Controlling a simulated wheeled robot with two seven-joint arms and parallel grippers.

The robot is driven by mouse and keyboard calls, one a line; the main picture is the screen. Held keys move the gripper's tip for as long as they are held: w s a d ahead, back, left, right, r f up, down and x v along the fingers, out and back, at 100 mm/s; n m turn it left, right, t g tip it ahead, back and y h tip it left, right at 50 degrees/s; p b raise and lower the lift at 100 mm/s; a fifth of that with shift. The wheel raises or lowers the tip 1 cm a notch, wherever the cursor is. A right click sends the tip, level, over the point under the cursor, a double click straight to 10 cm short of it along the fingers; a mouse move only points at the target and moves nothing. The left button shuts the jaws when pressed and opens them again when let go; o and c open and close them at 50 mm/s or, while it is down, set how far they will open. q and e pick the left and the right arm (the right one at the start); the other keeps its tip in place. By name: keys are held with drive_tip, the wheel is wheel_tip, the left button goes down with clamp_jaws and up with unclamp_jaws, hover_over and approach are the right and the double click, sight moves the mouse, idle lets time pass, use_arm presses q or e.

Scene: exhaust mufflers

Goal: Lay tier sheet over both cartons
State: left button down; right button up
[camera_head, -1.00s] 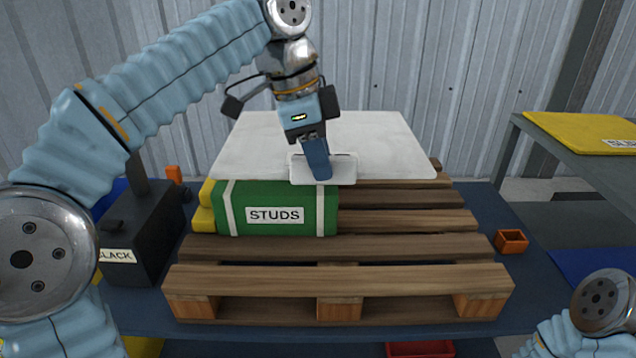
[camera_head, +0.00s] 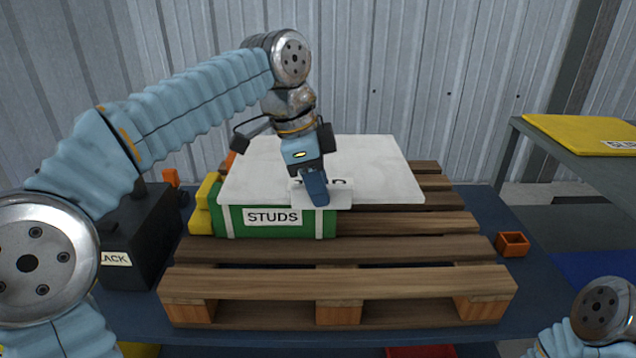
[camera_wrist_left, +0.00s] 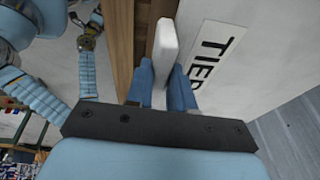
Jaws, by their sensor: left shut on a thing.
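The white tier sheet (camera_head: 370,165) lies roughly level over the green carton marked STUDS (camera_head: 230,222), covering most of its top. My left gripper (camera_head: 316,188) is shut on a pale lip at the sheet's near edge. In the left wrist view, the lip (camera_wrist_left: 166,45) sits between the blue fingers (camera_wrist_left: 166,82), beside a label reading TIER. Whether the sheet touches the carton is unclear. Yellow packs (camera_head: 203,208) show at the carton's left end. A second carton is not clearly visible; the sheet hides the area behind. My right gripper is not in view; only part of that arm shows.
The wooden pallet (camera_head: 420,252) rests on a blue table (camera_head: 140,310). A black box (camera_head: 140,235) stands at left. A small orange bin (camera_head: 512,245) is at right. A grey shelf with a yellow sheet (camera_head: 585,132) stands far right. The pallet's front and right are bare.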

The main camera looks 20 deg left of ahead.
use_arm(q)
drive_tip(key=shift+f, duration=0.2)
drive_tip(key=c, duration=1)
unclamp_jaws()
drive_tip(key=shift+r, duration=0.1)
drive_tip(key=shift+r, duration=0.25)
drive_tip(key=p+v, duration=0.4)
drive_tip(key=v, duration=0.8)
drive_tip(key=shift+r, duration=0.2)
